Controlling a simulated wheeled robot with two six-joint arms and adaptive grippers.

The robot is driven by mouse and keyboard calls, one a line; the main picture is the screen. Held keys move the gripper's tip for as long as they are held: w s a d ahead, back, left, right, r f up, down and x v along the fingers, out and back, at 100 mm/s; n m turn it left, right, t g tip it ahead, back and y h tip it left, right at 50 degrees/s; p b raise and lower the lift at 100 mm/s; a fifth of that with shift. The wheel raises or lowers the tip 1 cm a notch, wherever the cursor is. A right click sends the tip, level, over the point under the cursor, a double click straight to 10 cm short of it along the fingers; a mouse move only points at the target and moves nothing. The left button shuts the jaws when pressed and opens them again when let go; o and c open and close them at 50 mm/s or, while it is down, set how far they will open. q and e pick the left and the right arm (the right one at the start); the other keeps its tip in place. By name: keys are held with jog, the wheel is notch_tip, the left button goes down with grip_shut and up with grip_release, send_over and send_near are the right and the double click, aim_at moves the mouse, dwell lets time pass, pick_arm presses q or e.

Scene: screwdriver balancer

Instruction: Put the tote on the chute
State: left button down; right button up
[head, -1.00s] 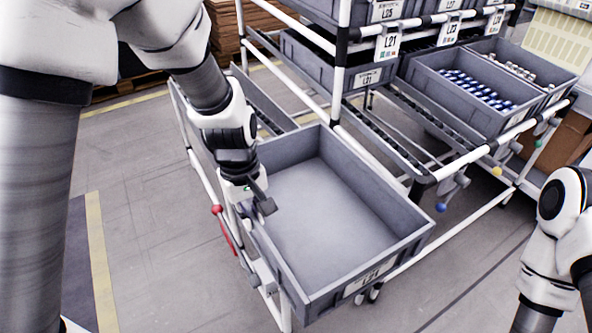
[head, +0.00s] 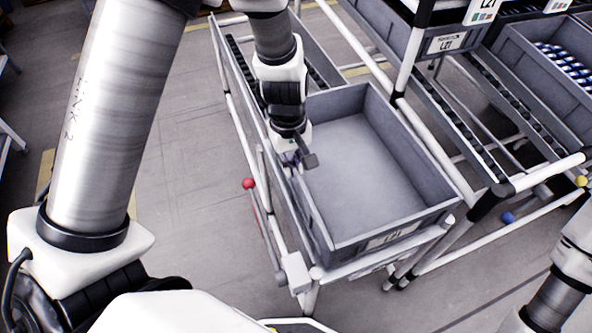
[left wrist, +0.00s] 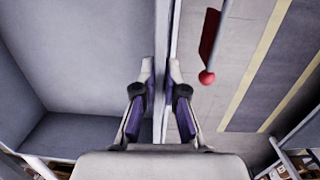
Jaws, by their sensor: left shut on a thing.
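The tote (head: 362,165) is an empty grey bin with a white label on its front wall, near the middle of the head view. It sits over the front end of the lower chute (head: 320,68), whose roller tracks show behind it. Whether it rests fully on the rollers is hidden. My left gripper (head: 300,160) is shut on the tote's left wall. In the left wrist view its two fingers (left wrist: 160,78) straddle the wall, with the tote's inside (left wrist: 75,70) on the left. My right arm shows at the right edge, but its gripper is out of view.
A red ball knob (head: 249,184) stands left of the chute, and also shows in the left wrist view (left wrist: 207,77). Another grey bin (head: 425,40) labelled L21 is on the level above. A bin of blue-capped items (head: 548,75) is at right. The floor at left is clear.

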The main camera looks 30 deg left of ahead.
pick_arm(q)
jog(key=shift+f, duration=1.05)
jog(key=c, duration=1.2)
grip_release()
jog(key=shift+c, duration=0.2)
jog(key=r+p, duration=0.1)
jog(key=r, duration=0.2)
jog(key=r+p, duration=0.1)
jog(key=r, duration=0.3)
jog(key=r+p, duration=0.1)
jog(key=r, duration=0.3)
jog(key=shift+a+r, duration=0.2)
jog(key=shift+a, duration=0.15)
jog(key=shift+r, duration=0.4)
jog(key=shift+w, duration=0.1)
